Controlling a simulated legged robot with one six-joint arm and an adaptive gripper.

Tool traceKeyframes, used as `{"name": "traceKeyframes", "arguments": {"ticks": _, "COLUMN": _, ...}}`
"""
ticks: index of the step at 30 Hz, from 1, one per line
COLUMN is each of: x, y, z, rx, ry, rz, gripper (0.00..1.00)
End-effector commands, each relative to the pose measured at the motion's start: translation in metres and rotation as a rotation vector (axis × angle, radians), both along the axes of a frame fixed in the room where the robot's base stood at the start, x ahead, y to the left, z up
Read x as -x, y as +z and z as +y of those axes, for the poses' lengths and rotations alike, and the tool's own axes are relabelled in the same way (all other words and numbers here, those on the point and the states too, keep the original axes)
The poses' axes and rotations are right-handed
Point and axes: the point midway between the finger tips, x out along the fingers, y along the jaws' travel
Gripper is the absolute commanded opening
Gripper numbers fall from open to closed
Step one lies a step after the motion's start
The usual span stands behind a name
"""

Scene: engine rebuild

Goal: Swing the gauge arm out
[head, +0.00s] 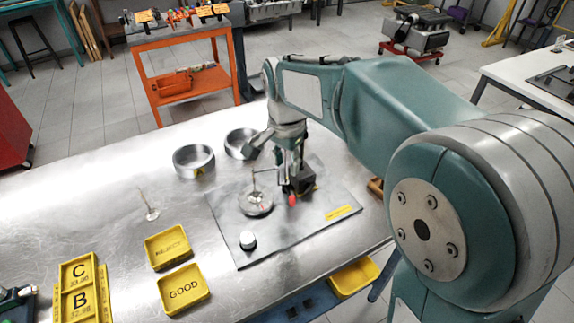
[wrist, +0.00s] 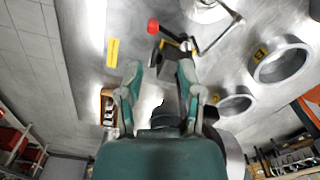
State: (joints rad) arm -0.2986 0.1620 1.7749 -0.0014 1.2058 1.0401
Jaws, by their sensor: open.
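The gauge stand sits on a grey steel plate (head: 240,250) on the metal bench. Its red knob (head: 292,200) shows beside a dark block (head: 302,186), partly covered by my gripper. In the wrist view the red knob (wrist: 153,26) is at one end of a thin dark gauge arm (wrist: 217,37), which bends toward a round disc at the top edge. The round disc (head: 257,207) lies left of the knob in the head view. My gripper (wrist: 160,73) is open and empty, with its fingertips apart from the knob and block. It also shows above the plate in the head view (head: 280,155).
Two metal rings (head: 194,161) (head: 240,143) stand behind the plate. Yellow trays marked GOOD (head: 184,290) and REJECT (head: 168,248) lie to its left. A small round metal piece (head: 248,240) is on the plate's front left.

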Motion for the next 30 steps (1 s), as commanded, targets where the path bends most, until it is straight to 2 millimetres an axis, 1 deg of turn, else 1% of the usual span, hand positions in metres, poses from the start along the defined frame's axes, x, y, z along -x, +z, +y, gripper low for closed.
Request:
{"name": "traceKeyframes", "arguments": {"ticks": 1, "x": -0.001, "y": -0.001, "z": -0.002, "rx": -0.005, "ry": -0.008, "rz": 0.008, "gripper": 0.09}}
{"name": "traceKeyframes", "arguments": {"ticks": 2, "x": -0.002, "y": -0.003, "z": -0.005, "rx": -0.011, "ry": -0.017, "rz": 0.017, "gripper": 0.00}}
{"name": "traceKeyframes", "arguments": {"ticks": 5, "x": -0.006, "y": -0.010, "z": -0.019, "rx": -0.048, "ry": -0.067, "rz": 0.075, "gripper": 0.00}}
{"name": "traceKeyframes", "arguments": {"ticks": 11, "x": -0.019, "y": -0.028, "z": -0.058, "rx": -0.201, "ry": -0.214, "rz": 0.236, "gripper": 0.00}}
{"name": "traceKeyframes", "arguments": {"ticks": 14, "x": -0.028, "y": -0.036, "z": -0.083, "rx": -0.319, "ry": -0.298, "rz": 0.317, "gripper": 0.00}}
{"name": "traceKeyframes", "arguments": {"ticks": 15, "x": -0.031, "y": -0.039, "z": -0.094, "rx": -0.374, "ry": -0.333, "rz": 0.348, "gripper": 0.00}}
{"name": "traceKeyframes", "arguments": {"ticks": 18, "x": -0.039, "y": -0.043, "z": -0.120, "rx": -0.508, "ry": -0.402, "rz": 0.401, "gripper": 0.00}}
{"name": "traceKeyframes", "arguments": {"ticks": 21, "x": -0.044, "y": -0.044, "z": -0.138, "rx": -0.605, "ry": -0.443, "rz": 0.428, "gripper": 0.00}}
{"name": "traceKeyframes", "arguments": {"ticks": 25, "x": -0.047, "y": -0.044, "z": -0.146, "rx": -0.662, "ry": -0.462, "rz": 0.439, "gripper": 0.00}}
{"name": "traceKeyframes", "arguments": {"ticks": 28, "x": -0.045, "y": -0.048, "z": -0.142, "rx": -0.666, "ry": -0.461, "rz": 0.439, "gripper": 0.00}}
{"name": "traceKeyframes", "arguments": {"ticks": 30, "x": -0.043, "y": -0.054, "z": -0.136, "rx": -0.664, "ry": -0.460, "rz": 0.441, "gripper": 0.00}}
